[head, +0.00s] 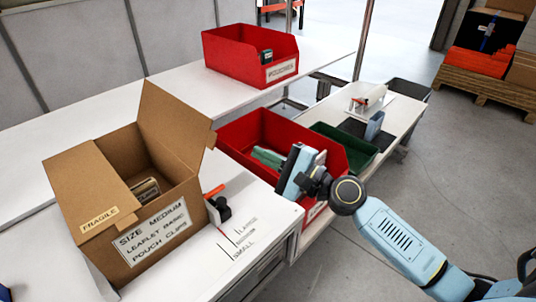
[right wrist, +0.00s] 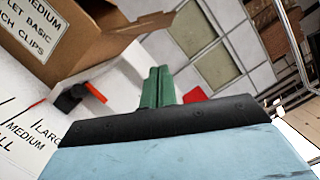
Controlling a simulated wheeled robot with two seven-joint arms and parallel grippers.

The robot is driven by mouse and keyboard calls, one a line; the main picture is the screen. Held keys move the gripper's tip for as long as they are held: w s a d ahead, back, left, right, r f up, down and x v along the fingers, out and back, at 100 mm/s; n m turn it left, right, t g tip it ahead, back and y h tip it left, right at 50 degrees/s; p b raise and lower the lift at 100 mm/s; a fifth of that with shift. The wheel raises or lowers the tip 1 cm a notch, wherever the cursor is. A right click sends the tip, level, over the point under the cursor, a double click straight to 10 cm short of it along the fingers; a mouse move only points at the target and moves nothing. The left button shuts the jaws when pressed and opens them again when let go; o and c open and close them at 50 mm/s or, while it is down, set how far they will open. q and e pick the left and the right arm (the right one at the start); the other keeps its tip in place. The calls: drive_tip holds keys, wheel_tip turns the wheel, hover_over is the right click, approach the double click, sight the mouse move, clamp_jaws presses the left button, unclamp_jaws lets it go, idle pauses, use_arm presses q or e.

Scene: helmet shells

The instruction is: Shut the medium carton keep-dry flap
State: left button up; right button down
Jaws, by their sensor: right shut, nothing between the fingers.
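The medium carton (head: 152,238) is brown and stands on the white bench at the left of the head view; its label also shows in the right wrist view (right wrist: 40,22). A flap with a FRAGILE label (head: 82,180) lies over its left part. A tall flap (head: 172,122) stands raised at the back right, and the inside is partly open to view. I see no keep-dry mark, so I cannot tell which flap bears it. My right gripper (head: 262,157) is shut and empty, right of the carton and apart from it; its green fingers show in the wrist view (right wrist: 157,78). My left gripper is out of view.
A red bin (head: 335,160) lies beneath my right gripper. An orange-and-black tool (head: 217,204) stands beside the carton's right side. Another red bin (head: 235,70) sits on the back bench, and a green tray (head: 362,150) is farther right. Printed size marks lie on the bench front.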

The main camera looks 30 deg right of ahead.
drive_tip(key=w+a+r+p, duration=0.2)
drive_tip(key=w+a+p, duration=0.2)
drive_tip(key=a, duration=0.2)
drive_tip(key=shift+a+r, duration=0.3)
drive_tip(key=shift+p, duration=0.3)
